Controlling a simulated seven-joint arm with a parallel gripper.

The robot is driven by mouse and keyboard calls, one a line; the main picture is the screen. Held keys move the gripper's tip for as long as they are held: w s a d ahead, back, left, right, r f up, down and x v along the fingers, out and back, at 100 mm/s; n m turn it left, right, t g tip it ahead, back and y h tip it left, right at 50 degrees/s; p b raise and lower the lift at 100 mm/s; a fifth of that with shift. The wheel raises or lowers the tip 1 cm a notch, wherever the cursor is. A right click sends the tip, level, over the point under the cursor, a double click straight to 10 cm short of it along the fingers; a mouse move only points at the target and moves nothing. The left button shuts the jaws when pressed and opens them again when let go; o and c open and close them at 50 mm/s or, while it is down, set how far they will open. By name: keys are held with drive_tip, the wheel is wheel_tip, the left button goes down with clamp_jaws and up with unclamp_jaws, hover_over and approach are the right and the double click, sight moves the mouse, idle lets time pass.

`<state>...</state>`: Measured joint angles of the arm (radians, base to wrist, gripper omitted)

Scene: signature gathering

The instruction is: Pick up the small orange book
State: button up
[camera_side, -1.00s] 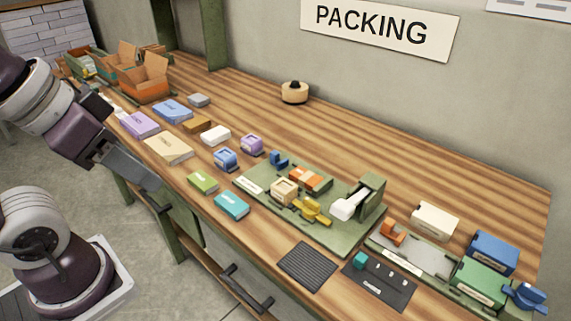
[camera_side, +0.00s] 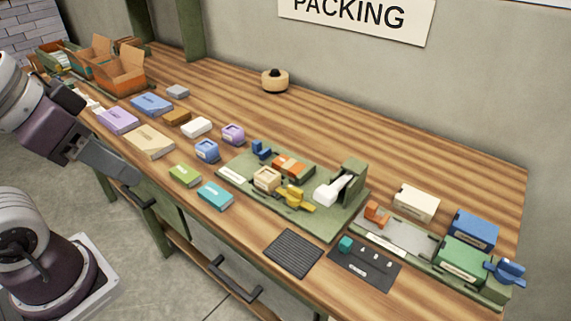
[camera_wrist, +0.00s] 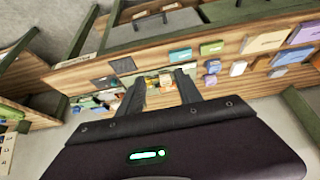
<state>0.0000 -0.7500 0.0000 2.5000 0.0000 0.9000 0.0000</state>
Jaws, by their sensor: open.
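A small brown-orange book (camera_side: 177,116) lies flat on the wooden bench among other books; no other book looks more orange. It appears in the wrist view as a small brown shape (camera_wrist: 261,63). An orange piece (camera_side: 289,164) with a pale band sits on the green tray, but I cannot tell that it is a book. My gripper (camera_side: 133,178) hangs off the bench's front edge, apart from every book. In the wrist view its fingers (camera_wrist: 160,84) are spread with nothing between them.
Cream (camera_side: 150,140), lilac (camera_side: 118,120), blue (camera_side: 152,104), green (camera_side: 186,176) and teal (camera_side: 215,195) books lie nearby. A white box (camera_side: 196,127) sits close to the brown-orange book. The green tray (camera_side: 325,226) holds several items. The bench's back strip is mostly clear.

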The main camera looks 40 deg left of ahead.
idle(0.4)
drive_tip(key=o, duration=0.5)
drive_tip(key=shift+o, duration=0.2)
drive_tip(key=w+r+m+g+h, duration=0.15)
drive_tip(key=w+r+m, duration=0.25)
drive_tip(key=w, duration=0.7)
drive_tip(key=m+g+y, duration=0.2)
drive_tip(key=m+g, duration=0.2)
drive_tip(key=m, duration=1)
hover_over(289, 164)
drive_tip(key=shift+h, duration=0.25)
wheel_tip(289, 164, down, 20)
drive_tip(key=shift+w+a+r, duration=0.1)
wheel_tip(289, 164, down, 8)
drive_tip(key=shift+r, duration=0.2)
